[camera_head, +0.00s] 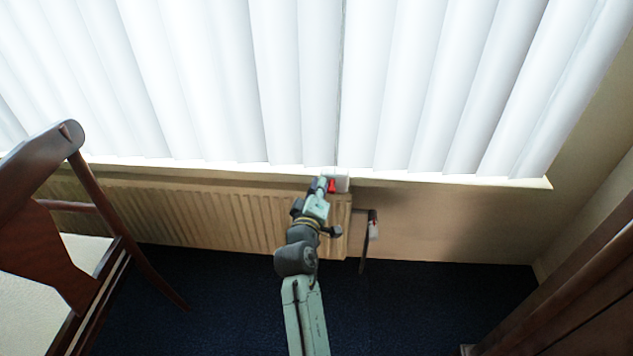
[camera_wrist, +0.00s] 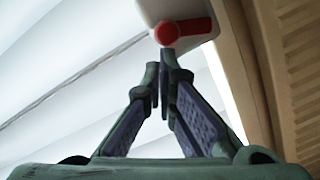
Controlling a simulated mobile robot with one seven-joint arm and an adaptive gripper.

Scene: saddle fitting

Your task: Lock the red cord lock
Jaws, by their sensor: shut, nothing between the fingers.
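The red cord lock (camera_wrist: 186,32) is a red lever with a round end, mounted on a white housing (camera_wrist: 165,10) at the top of the wrist view. In the head view the red cord lock (camera_head: 331,186) is a small red spot on the white housing (camera_head: 342,180) at the sill, below the blinds. My gripper (camera_wrist: 160,65) is shut and empty. Its fingertips are just below the round left end of the red lever in the wrist view; I cannot tell whether they touch it. In the head view my gripper (camera_head: 322,184) is just left of the red part.
White vertical blinds (camera_head: 300,80) hang above a ribbed radiator (camera_head: 190,215). A valve and pipe (camera_head: 373,224) stand right of the radiator. A wooden chair (camera_head: 95,210) is at left, dark wooden furniture (camera_head: 570,300) at lower right. The dark floor (camera_head: 430,310) between is clear.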

